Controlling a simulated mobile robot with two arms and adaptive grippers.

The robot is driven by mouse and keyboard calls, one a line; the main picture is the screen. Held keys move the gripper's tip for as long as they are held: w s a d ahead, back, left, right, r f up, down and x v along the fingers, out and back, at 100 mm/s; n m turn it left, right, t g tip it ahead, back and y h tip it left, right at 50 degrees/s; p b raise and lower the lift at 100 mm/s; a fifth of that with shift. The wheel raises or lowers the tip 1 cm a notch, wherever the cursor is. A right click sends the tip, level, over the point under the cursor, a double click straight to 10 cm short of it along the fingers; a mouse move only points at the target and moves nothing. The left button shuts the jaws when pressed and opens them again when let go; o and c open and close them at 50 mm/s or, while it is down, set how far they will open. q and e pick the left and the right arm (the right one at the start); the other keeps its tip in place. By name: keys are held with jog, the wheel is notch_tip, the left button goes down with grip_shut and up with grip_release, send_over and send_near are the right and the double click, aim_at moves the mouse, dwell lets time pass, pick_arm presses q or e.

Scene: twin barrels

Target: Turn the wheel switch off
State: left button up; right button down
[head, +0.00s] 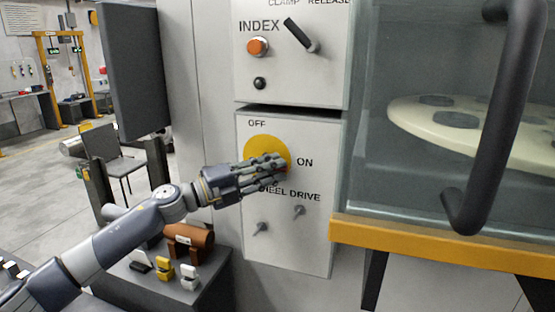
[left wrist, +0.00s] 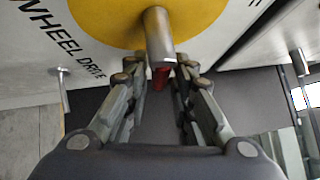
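The wheel drive switch has a yellow round plate (head: 258,145) on a light panel, with OFF lettered at its upper left and ON at its right. My left gripper (head: 278,168) is in front of this plate and covers the handle in the head view. In the left wrist view, the metal switch handle (left wrist: 157,35) with a red part near its end stands out from the yellow plate (left wrist: 105,18). The fingers of my left gripper (left wrist: 160,70) are open on both sides of the handle's end, with a gap visible at least on the left. My right gripper is not in view.
An INDEX panel (head: 290,60) with a orange button and black lever is above. Two small toggles (head: 299,210) are below the plate. A glazed door with a black handle (head: 490,130) is at right. A dark cabinet (head: 190,278) with small items stands lower left.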

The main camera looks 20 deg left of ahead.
pick_arm(q)
jog(key=shift+x, duration=0.8)
grip_shut()
jog(key=shift+f, duration=0.1)
